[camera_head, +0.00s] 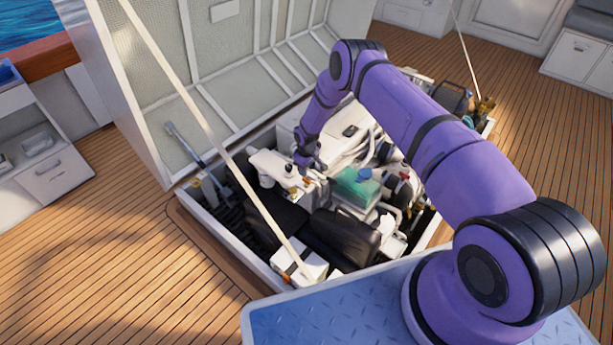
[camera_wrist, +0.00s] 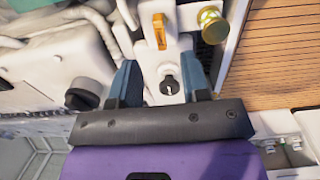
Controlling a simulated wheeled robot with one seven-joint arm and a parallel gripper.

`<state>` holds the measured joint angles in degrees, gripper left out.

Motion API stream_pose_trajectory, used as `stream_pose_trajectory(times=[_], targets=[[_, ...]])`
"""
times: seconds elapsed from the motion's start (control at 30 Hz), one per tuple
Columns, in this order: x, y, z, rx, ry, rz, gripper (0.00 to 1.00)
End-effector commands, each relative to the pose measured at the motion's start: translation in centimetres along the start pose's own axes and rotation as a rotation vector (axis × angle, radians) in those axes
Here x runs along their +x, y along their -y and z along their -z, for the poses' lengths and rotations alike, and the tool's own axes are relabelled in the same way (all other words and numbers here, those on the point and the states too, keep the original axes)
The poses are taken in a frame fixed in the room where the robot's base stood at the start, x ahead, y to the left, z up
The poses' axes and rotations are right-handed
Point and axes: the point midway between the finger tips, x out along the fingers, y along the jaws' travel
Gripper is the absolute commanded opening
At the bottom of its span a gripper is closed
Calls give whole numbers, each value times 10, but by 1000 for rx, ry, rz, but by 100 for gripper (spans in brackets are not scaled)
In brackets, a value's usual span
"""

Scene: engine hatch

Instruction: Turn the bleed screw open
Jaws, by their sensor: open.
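In the wrist view a small dark round knob with a pale slot-like mark (camera_wrist: 169,86) sits on a white housing (camera_wrist: 158,66). It looks like the bleed screw, though I cannot be sure. Above it on the same housing are an orange-yellow lever (camera_wrist: 160,31) and a brass knob (camera_wrist: 211,24). My gripper (camera_wrist: 162,62) is open, with one blue-grey finger left of the dark knob and one right of it. I cannot tell whether either finger touches it. In the head view my gripper (camera_head: 306,162) is down in the engine hatch, and the knob is too small to make out.
The raised hatch lid (camera_head: 225,75) stands behind the opening. A pale strut (camera_head: 205,120) crosses in front of the hatch. A green box with a blue cap (camera_head: 356,187) lies right of my gripper. Another black knob (camera_wrist: 83,94) is left of my fingers. Wooden deck (camera_head: 120,250) surrounds the hatch.

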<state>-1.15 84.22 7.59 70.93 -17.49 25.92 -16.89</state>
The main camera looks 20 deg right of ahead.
Motion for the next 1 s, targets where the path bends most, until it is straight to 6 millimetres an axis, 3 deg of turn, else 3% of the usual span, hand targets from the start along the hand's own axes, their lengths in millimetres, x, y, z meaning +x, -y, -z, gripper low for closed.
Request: stream_pose_trajectory(times=[0.23,0.87,1.0], targets=[[-29,0,0,0,0,0,42],[-35,0,0,0,0,0,42],[-53,-4,4,6,-7,-7,42]])
